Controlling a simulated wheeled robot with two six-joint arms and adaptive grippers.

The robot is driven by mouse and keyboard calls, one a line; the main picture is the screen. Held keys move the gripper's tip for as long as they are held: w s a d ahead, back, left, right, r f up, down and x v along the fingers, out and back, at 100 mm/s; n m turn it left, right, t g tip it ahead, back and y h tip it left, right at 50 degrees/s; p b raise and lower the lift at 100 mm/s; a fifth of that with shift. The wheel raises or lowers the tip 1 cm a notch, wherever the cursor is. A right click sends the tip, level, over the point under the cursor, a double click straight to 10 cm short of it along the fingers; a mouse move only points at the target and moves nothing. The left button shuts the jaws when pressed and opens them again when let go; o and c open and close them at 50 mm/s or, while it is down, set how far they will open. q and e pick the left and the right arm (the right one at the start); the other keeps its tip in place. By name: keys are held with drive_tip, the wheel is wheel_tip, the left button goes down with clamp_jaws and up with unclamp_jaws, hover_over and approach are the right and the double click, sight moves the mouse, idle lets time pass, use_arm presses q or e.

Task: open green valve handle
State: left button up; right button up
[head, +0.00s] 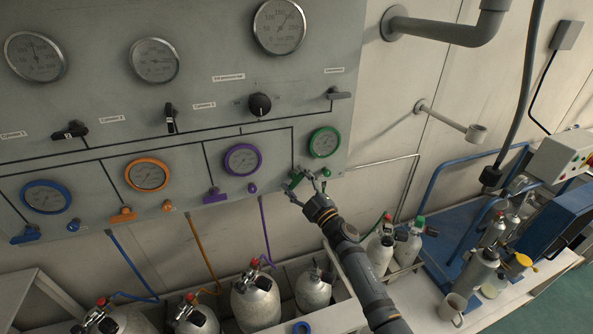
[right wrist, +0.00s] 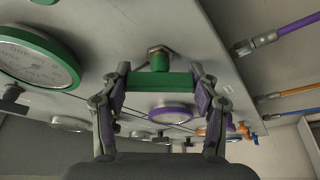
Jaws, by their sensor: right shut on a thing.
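The green valve handle (right wrist: 158,82) is a bar on a short green stem below a metal nut, on the underside of the panel in the right wrist view. My right gripper (right wrist: 160,90) is shut on it, one finger at each end of the bar. In the head view the right gripper (head: 310,181) reaches up to the panel's lower right corner, and the green handle (head: 294,180) shows partly behind its fingers. The green-rimmed gauge (head: 324,142) is just above; it also shows in the right wrist view (right wrist: 36,62). My left gripper is not in view.
The grey panel (head: 215,105) also carries blue, orange and purple valve handles left of the green one. The purple handle (head: 214,195) is nearest. Gas cylinders (head: 255,298) stand below. A wall-mounted pipe (head: 450,118) sticks out to the right.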

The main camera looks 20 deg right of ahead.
drive_tip(key=n+p, duration=0.1)
drive_tip(key=n+g+p, duration=0.1)
drive_tip(key=n+p, duration=0.2)
drive_tip(key=shift+r+n+g+y, duration=0.25)
drive_tip(key=shift+n+g+y, duration=0.15)
drive_tip(key=shift+f+n+g+p, duration=0.25)
drive_tip(key=shift+n+g+p, duration=0.15)
drive_tip(key=shift+n+p, duration=0.9)
drive_tip(key=o, duration=1.2)
drive_tip(key=shift+c, duration=0.2)
drive_tip(key=shift+f, duration=0.1)
drive_tip(key=v, duration=1.2)
